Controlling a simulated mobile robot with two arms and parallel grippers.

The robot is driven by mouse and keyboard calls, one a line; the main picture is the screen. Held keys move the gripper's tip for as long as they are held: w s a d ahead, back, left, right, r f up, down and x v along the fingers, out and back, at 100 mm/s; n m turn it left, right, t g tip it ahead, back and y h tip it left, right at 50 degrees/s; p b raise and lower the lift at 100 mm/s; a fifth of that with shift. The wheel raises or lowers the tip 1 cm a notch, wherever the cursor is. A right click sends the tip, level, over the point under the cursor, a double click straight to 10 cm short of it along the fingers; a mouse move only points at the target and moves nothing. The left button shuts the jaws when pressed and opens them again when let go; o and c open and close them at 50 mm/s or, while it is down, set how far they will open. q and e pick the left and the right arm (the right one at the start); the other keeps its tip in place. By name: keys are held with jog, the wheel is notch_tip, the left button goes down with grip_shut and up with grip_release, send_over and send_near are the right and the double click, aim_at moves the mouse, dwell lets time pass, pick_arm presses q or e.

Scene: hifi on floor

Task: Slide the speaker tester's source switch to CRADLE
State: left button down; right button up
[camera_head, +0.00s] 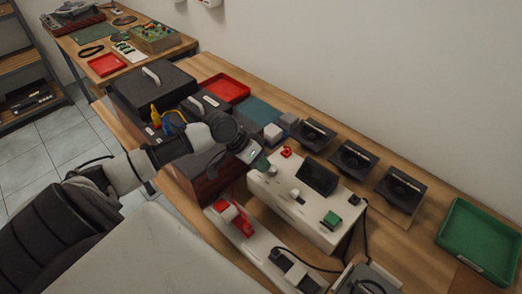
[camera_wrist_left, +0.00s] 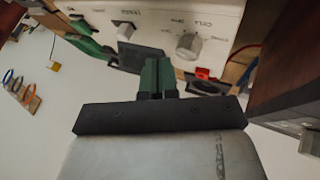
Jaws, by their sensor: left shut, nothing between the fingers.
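The speaker tester (camera_head: 282,203) is a cream box on the bench, with a dark screen (camera_head: 317,178), a pale knob (camera_head: 296,195) and a green part on its face. In the left wrist view its panel (camera_wrist_left: 160,17) spans the top, upside down, with a round knob (camera_wrist_left: 189,45) and a small pale switch-like part (camera_wrist_left: 125,31). The lettering is too small to read surely. My left gripper (camera_head: 259,163) is shut and empty by the tester's left end; its green fingers (camera_wrist_left: 158,78) point toward the panel, apparently apart from the switch-like part. My right gripper is not in view.
Several black speaker units (camera_head: 355,159) stand behind the tester. A green tray (camera_head: 481,240) is at right, a red tray (camera_head: 228,88) at the back left. A white strip with a red part (camera_head: 237,219) lies in front. Black cables run at the tester's right.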

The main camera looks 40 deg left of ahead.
aim_at(284, 191)
pick_arm(q)
jog(key=x, duration=0.5)
jog(key=shift+w+d+f+p, duration=0.15)
jog(key=shift+d+f+p, duration=0.1)
jog(key=shift+d+p, duration=0.05)
jog(key=d, duration=0.1)
jog(key=d+p, duration=0.1)
jog(key=d, duration=0.1)
jog(key=shift+s+d, duration=0.1)
jog(key=shift+s, duration=0.15)
jog(key=shift+d+f+p, duration=0.15)
jog(key=shift+d+p, duration=0.15)
jog(key=shift+d, duration=0.1)
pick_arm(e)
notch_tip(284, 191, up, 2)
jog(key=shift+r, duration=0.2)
